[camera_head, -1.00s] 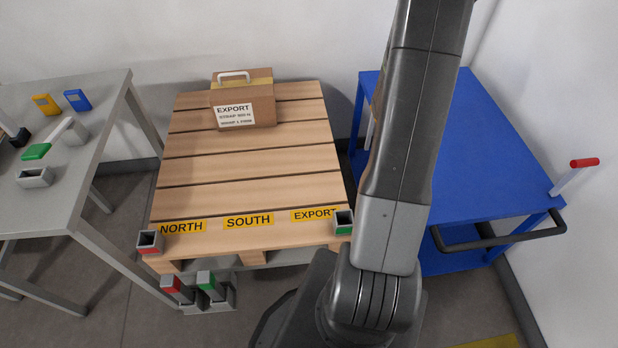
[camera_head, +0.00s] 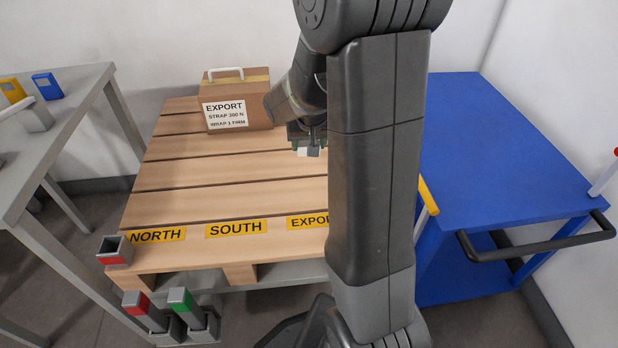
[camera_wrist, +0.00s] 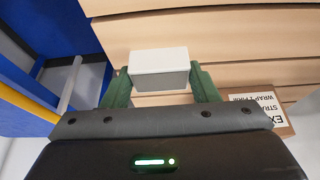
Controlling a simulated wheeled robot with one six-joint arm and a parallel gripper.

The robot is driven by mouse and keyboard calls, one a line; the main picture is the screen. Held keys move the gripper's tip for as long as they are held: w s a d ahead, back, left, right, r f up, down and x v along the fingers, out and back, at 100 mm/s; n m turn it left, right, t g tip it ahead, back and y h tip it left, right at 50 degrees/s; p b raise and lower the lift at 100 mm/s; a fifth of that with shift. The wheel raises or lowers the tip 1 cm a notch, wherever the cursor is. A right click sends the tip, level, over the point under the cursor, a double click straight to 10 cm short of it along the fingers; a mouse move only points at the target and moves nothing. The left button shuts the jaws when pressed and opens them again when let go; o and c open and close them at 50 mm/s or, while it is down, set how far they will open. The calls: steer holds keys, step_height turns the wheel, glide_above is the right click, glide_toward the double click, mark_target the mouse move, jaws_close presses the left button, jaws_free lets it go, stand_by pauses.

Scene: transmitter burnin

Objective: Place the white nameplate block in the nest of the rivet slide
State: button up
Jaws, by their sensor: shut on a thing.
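The white nameplate block (camera_wrist: 158,66) is between the green fingers of my gripper (camera_wrist: 160,84) in the wrist view. The fingers are shut on its two sides. In the head view, my gripper (camera_head: 308,146) hangs over the right part of the wooden pallet, to the right of the export box. A small pale part of the white block (camera_head: 302,152) shows there, partly hidden by the gripper. I cannot make out the rivet slide or its nest in these views.
A wooden pallet (camera_head: 190,178) bears a cardboard export box (camera_head: 238,110). A blue cart (camera_head: 500,165) with a black handle stands at the right. A grey table (camera_head: 60,125) is at the left. Red and green marked sockets (camera_head: 190,318) stand low in front. My arm hides the pallet's right side.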

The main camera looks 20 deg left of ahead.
mark_target(308, 173)
step_height(308, 173, down, 8)
steer(key=b, duration=0.2)
steer(key=shift+f+b, duration=0.25)
steer(key=shift+b, duration=0.1)
steer(key=shift+f, duration=0.1)
steer(key=shift+f, duration=0.15)
steer(key=o, duration=1)
